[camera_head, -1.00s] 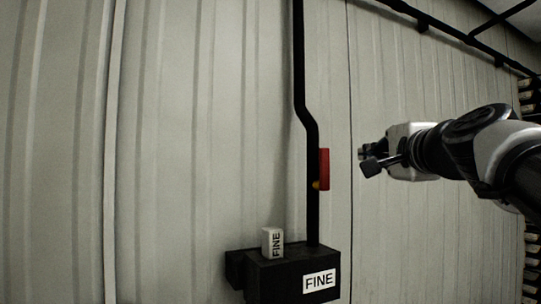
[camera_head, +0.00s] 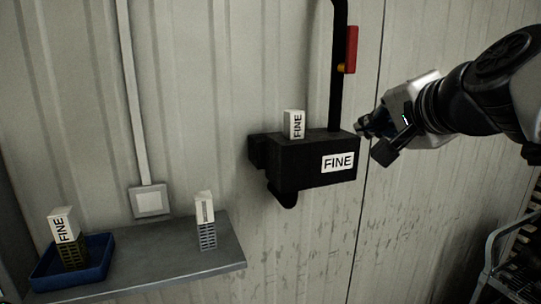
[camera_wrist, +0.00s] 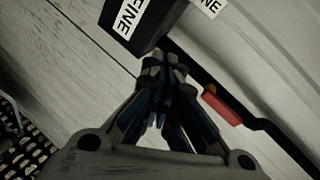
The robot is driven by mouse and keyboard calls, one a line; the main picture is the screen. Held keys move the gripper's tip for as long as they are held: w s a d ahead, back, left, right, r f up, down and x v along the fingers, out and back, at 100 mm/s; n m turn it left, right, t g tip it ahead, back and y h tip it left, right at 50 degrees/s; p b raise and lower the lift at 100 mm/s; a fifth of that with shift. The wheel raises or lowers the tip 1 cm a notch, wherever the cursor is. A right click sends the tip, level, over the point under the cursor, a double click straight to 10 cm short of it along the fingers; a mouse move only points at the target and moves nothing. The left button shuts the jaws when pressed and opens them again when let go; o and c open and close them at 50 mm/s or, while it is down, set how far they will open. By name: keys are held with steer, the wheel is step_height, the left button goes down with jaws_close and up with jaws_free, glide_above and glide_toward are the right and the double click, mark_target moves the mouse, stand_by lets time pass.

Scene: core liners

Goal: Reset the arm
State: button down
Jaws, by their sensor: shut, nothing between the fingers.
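My gripper (camera_head: 368,138) is at the right of the head view, on the end of my arm, close to the right side of the black box labelled FINE (camera_head: 310,165). In the wrist view my gripper (camera_wrist: 163,66) shows its fingertips together with nothing between them. Part of the black box (camera_wrist: 150,35) shows beyond the fingertips there. I cannot tell from these views exactly how far apart the fingertips and the box are.
A white FINE block (camera_head: 293,125) stands on the black box. A grey shelf (camera_head: 160,272) at lower left holds a blue tray (camera_head: 45,283) with a FINE-labelled block (camera_head: 62,225), and another white-topped block (camera_head: 204,207). A red part (camera_head: 351,50) is on the black pipe (camera_head: 337,100).

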steer(key=s+a+f+n+g, duration=0.1)
steer(key=s+f+n+g, duration=0.2)
steer(key=s+f, duration=0.5)
steer(key=s+a+f+n+g+h+b, duration=0.1)
steer(key=s+f+n+g, duration=0.2)
steer(key=s+f, duration=0.6)
steer(key=s+a+f+n+g+h, duration=0.1)
steer(key=s+f+n+g, duration=0.2)
steer(key=f, duration=1.4)
steer(key=s+n, duration=0.2)
steer(key=s, duration=0.3)
steer(key=shift+s+a+f+n, duration=0.25)
steer(key=shift+a+f+n, duration=0.05)
steer(key=shift+a+f, duration=0.1)
